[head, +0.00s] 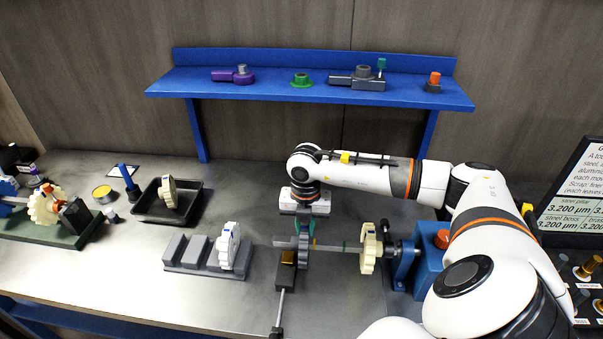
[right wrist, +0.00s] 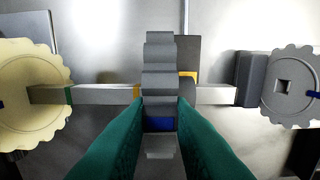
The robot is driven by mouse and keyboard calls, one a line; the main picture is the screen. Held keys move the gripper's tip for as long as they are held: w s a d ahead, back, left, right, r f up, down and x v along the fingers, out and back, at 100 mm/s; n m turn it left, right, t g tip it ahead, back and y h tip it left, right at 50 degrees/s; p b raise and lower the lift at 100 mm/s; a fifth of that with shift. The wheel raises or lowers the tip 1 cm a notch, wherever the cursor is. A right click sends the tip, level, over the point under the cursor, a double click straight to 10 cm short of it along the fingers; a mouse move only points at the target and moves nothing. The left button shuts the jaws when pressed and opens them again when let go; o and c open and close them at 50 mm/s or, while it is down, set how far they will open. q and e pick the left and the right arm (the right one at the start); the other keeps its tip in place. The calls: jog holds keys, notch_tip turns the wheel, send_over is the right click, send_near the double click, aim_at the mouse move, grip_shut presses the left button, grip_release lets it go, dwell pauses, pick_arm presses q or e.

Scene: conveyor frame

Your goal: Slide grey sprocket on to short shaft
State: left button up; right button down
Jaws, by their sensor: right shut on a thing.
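My right gripper (head: 304,222) comes down from above with its teal fingers (right wrist: 160,135) shut on the grey sprocket (head: 303,246), also in the right wrist view (right wrist: 160,72). A grey bar-like shaft (head: 338,248) runs level from a blue housing (head: 432,262). The shaft (right wrist: 105,94) shows on both sides of the grey sprocket, near its free end, so it appears to pass through. The bore itself is hidden. A cream sprocket (head: 369,249) sits on the same shaft, closer to the housing and apart from the grey one. My left gripper is not in view.
A grey slotted rack (head: 190,254) holds a pale sprocket (head: 229,246) left of the shaft end. A dark block (head: 286,274) with a rod stands below the grey sprocket. A black tray (head: 150,207), green-based assembly (head: 85,232) and blue shelf (head: 300,92) lie farther off.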

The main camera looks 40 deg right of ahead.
jog(key=shift+s+d, duration=0.1)
jog(key=shift+s+d, duration=0.15)
jog(key=shift+s, duration=0.1)
jog(key=c, duration=1.2)
grip_release()
notch_tip(320, 180, up, 12)
jog(key=b, duration=0.2)
